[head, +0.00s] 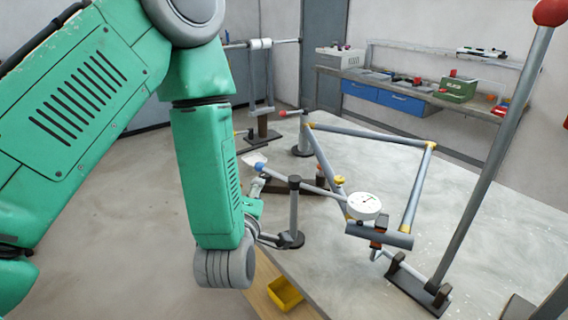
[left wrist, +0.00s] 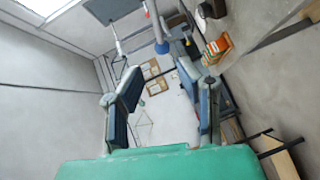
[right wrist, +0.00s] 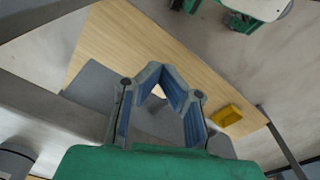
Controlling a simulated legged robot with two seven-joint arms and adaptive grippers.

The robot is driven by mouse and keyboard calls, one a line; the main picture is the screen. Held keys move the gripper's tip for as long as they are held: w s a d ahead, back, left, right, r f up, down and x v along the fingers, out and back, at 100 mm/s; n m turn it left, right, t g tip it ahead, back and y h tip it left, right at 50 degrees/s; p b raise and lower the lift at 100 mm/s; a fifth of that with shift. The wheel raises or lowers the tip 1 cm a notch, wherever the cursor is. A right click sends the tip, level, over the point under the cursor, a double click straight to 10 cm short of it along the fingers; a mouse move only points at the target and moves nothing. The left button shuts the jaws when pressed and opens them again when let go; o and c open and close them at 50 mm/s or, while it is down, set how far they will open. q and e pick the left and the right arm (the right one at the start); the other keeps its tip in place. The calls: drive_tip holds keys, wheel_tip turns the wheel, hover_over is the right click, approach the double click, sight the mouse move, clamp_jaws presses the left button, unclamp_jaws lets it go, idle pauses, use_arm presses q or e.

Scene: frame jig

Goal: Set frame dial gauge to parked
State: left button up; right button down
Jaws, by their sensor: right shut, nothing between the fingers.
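The white round dial gauge (head: 364,206) is at the right end of a grey swing arm (head: 318,189), over the near side of the tubular frame (head: 370,133). The arm crosses the top of a dark-capped post (head: 294,212) and ends at the left in a blue tip (head: 261,167). A blue ball tip (left wrist: 162,47) on a rod shows in the left wrist view, beyond the fingers. My left gripper (left wrist: 158,72) is open and empty; in the head view my forearm partly hides it. My right gripper (right wrist: 163,80) is shut and empty; it does not show in the head view.
A tall grey lever with a red ball (head: 550,11) rises at the right. A yellow bin (head: 285,293) is by the table's near edge. A red-tipped clamp post (head: 302,135) stands behind the frame. A back bench (head: 400,88) holds boxes. The tabletop inside the frame is mostly clear.

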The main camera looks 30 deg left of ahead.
sight(268, 170)
use_arm(q)
drive_tip(key=x, duration=0.4)
drive_tip(key=p+x, duration=0.1)
drive_tip(key=x, duration=0.1)
drive_tip(key=shift+w+d+r, duration=0.1)
drive_tip(key=shift+w+d, duration=0.15)
drive_tip(key=shift+w, duration=0.1)
drive_tip(key=x, duration=0.3)
drive_tip(key=a+p+x, duration=0.1)
drive_tip(key=x, duration=0.2)
drive_tip(key=shift+f, duration=0.25)
drive_tip(key=shift+d+r, duration=0.1)
drive_tip(key=shift+d, duration=0.2)
clamp_jaws()
use_arm(e)
drive_tip(key=shift+d+r, duration=0.35)
drive_tip(key=shift+r, duration=0.55)
